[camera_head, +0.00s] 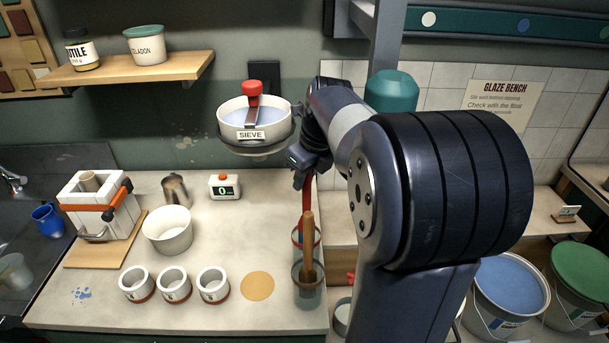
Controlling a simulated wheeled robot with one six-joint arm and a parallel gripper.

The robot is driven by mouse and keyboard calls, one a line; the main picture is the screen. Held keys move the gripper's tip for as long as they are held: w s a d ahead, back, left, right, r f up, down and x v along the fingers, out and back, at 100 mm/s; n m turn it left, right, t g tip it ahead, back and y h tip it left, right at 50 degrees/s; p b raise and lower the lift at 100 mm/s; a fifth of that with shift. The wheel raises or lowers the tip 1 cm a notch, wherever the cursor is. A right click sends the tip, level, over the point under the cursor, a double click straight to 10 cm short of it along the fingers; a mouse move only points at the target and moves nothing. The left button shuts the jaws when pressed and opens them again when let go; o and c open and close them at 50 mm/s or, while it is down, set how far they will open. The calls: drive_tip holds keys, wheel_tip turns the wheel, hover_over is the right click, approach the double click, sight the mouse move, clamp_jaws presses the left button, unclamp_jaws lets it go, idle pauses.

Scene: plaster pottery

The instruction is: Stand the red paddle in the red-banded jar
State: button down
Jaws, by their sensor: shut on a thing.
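My gripper (303,176) is shut on the red paddle (307,197) above the right edge of the bench. The paddle hangs roughly upright, its lower part over or inside the red-banded jar (318,237). A wooden stick in front hides part of this, so I cannot tell how deep the paddle is or whether it touches the jar. The fingertips are small and partly hidden by my wrist.
A dark jar (307,288) with an upright wooden stick (308,245) stands just in front. The sieve (254,120) is left of my wrist. Several small cups and a white bowl (168,236) stand further left. Buckets (508,290) are at right.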

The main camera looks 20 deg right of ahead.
drive_tip(key=c, duration=1.2)
unclamp_jaws()
drive_tip(key=shift+r, duration=0.1)
drive_tip(key=v, duration=1)
drive_tip(key=shift+s+r, duration=0.15)
drive_tip(key=shift+r, duration=0.15)
drive_tip(key=shift+d, duration=0.1)
drive_tip(key=w+p+x, duration=0.1)
drive_tip(key=p+x, duration=0.1)
drive_tip(key=x, duration=0.5)
drive_tip(key=shift+a+f, duration=0.2)
drive_tip(key=shift+a, duration=0.05)
